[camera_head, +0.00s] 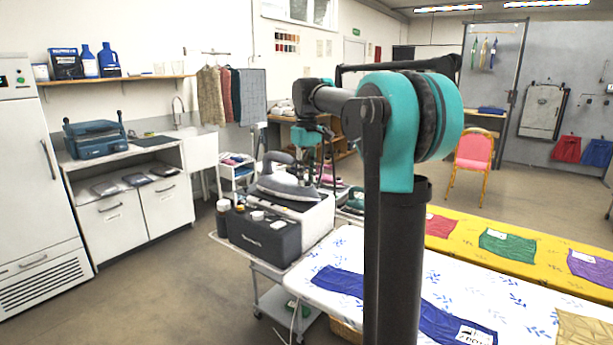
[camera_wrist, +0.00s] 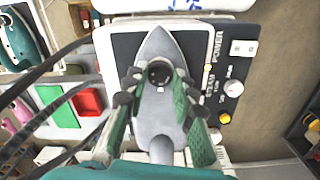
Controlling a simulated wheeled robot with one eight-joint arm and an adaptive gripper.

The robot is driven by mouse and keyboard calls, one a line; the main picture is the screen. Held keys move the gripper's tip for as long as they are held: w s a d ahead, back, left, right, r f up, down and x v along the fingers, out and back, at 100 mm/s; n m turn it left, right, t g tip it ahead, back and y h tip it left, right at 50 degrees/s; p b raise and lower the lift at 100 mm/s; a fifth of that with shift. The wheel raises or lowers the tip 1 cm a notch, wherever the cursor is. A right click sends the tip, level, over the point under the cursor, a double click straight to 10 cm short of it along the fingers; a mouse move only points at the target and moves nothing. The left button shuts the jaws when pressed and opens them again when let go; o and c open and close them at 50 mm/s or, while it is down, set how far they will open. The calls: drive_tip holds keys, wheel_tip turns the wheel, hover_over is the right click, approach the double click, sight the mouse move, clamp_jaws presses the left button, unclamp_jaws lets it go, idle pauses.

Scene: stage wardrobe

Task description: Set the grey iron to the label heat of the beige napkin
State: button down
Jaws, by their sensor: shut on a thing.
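The grey iron (camera_head: 287,188) rests on its stand on top of a dark steam station on a trolley. In the wrist view the iron (camera_wrist: 160,119) lies below my gripper (camera_wrist: 159,82), its pointed tip toward the top. My gripper's fingers close around a round black knob (camera_wrist: 159,72) on top of the iron. The knob's markings cannot be read. A beige cloth (camera_head: 583,328), probably the beige napkin, lies at the lower right corner of the head view, partly cut off. No readable label shows on it.
The station (camera_head: 264,236) has POWER and STEAM markings and small knobs (camera_wrist: 233,88) beside the iron. A teal iron (camera_wrist: 20,42) stands to the left. A blue cloth with a white label lies on the white ironing board (camera_head: 340,253). My arm hides part of the board.

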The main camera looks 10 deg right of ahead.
sight(306, 180)
drive_tip(key=m, duration=1.2)
drive_tip(key=shift+m, duration=0.3)
idle(0.4)
drive_tip(key=c, duration=1.5)
unclamp_jaws()
wheel_tip(306, 180, up, 12)
